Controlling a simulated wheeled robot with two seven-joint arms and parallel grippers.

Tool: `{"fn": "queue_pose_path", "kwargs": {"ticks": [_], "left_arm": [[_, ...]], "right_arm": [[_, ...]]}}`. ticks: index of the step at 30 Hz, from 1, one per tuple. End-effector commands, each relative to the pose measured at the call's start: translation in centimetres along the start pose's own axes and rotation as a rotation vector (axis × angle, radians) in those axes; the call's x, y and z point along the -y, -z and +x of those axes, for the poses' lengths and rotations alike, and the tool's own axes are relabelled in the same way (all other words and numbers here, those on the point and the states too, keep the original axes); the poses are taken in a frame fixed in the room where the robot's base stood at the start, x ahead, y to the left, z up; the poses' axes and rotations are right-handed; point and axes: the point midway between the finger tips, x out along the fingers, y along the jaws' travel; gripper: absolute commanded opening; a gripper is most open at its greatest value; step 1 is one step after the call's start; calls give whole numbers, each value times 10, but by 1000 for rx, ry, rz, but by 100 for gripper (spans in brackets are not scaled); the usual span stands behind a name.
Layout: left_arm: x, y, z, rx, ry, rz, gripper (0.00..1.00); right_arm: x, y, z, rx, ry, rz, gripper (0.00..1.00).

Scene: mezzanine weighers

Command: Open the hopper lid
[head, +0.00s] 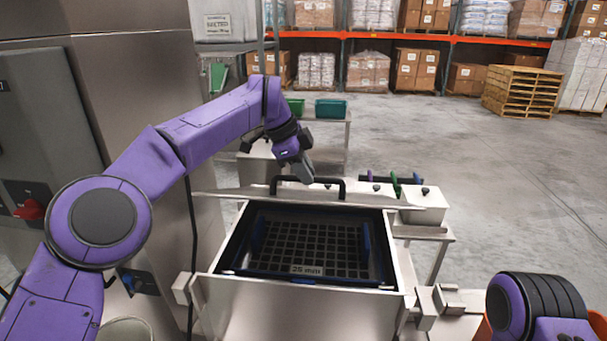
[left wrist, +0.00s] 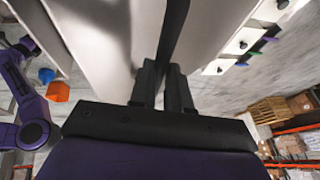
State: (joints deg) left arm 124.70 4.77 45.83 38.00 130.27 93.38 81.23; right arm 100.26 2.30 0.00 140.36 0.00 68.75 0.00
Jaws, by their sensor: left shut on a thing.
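The hopper (head: 300,300) is a pale metal box in front of me in the head view. Its mouth is uncovered and shows a dark grid (head: 310,245) with a "25 mm" label. The hopper lid (head: 235,203) stands raised at the back, seen nearly edge-on, with a black bar handle (head: 333,181) on it. My left gripper (head: 306,176) is at this handle, shut on it. In the left wrist view the fingers (left wrist: 162,88) close around the dark handle bar (left wrist: 173,35), beside the lid's pale metal face (left wrist: 110,35). My right gripper is not in view.
A steel cabinet with a red knob (head: 30,209) stands close on the left. Behind the lid is a bench (head: 430,232) with small pale boxes and coloured scoops or handles. Green bins (head: 331,109) stand farther back. Open floor (head: 510,190) lies to the right, before racks and pallets.

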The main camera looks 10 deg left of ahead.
Motion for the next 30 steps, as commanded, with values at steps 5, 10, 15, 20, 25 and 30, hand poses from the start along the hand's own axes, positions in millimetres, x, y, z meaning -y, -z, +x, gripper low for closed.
{"fn": "queue_pose_path", "kwargs": {"ticks": [5, 10, 15, 20, 25, 30], "left_arm": [[0, -4, 4, 6, 1, 1, 0], [0, -3, 3, 4, 0, 0, 42], [0, -2, 2, 2, 0, 0, 42], [0, -1, 2, 1, -1, 1, 42], [0, -1, -6, 1, 1, 1, 42], [0, 0, -46, 0, 5, 0, 42]], "right_arm": [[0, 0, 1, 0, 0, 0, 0], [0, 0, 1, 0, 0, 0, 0], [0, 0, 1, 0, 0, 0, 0], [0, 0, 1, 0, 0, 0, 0], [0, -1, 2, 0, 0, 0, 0], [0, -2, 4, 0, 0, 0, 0]]}}
